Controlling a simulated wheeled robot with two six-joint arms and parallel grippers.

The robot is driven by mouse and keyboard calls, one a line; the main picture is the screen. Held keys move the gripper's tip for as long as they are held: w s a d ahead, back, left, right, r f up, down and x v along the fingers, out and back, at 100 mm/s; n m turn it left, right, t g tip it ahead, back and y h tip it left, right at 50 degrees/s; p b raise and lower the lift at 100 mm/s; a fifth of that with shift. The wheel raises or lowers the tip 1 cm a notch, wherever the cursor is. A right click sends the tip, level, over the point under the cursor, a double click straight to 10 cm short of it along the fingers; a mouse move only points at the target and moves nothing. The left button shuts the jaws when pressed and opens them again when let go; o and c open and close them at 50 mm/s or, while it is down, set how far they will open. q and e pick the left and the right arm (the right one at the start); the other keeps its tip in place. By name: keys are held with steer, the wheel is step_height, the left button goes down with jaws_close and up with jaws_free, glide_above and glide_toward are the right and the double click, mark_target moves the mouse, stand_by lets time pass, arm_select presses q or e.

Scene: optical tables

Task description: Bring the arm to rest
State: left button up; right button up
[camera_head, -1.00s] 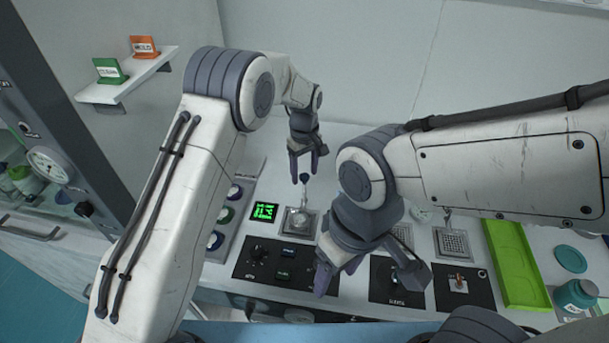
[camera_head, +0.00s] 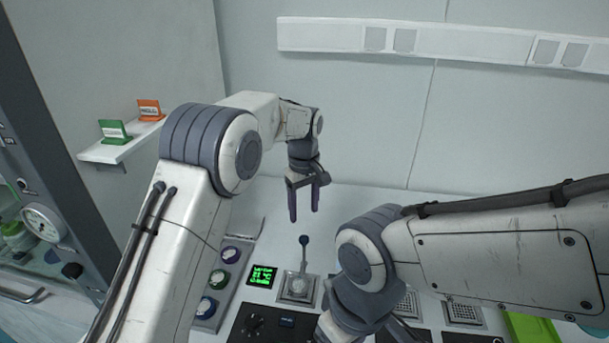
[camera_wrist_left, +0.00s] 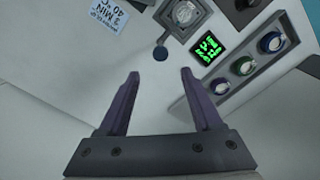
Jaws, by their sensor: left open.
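My left gripper (camera_head: 304,203) hangs above the back of the white bench, with its purple fingers apart and empty. In the left wrist view the two fingers (camera_wrist_left: 158,92) stand open with nothing between them. A lever with a dark blue ball knob (camera_head: 304,240) stands below the left gripper, on a square metal plate (camera_head: 298,288); the knob also shows beyond the fingertips in the left wrist view (camera_wrist_left: 160,54). The gripper is apart from the knob. My right arm comes in from the right; its gripper's fingers are cut off or hidden at the bottom edge.
A green-lit display (camera_head: 262,276) sits left of the lever. Several round colored knobs (camera_head: 219,279) line a panel further left. A wall shelf (camera_head: 122,143) holds green and orange signs. A gauge cabinet (camera_head: 42,222) stands at the left. The back wall is clear around the gripper.

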arm_select(q)
steer(key=s+d+r+m, duration=0.1)
steer(key=s+r+m, duration=0.25)
steer(key=s, duration=0.65)
steer(key=s+d+r+m, duration=0.1)
steer(key=s+r+m, duration=0.25)
steer(key=s, duration=0.55)
steer(key=s+a+f+m, duration=0.1)
steer(key=s+a+m, duration=0.2)
steer(key=s, duration=0.5)
steer(key=s+a+f+m+h, duration=0.1)
steer(key=s+a+f+m, duration=0.1)
steer(key=s, duration=0.7)
steer(key=shift+a+f+m, duration=0.2)
steer(key=shift+a+m, duration=0.5)
steer(key=shift+m, duration=0.5)
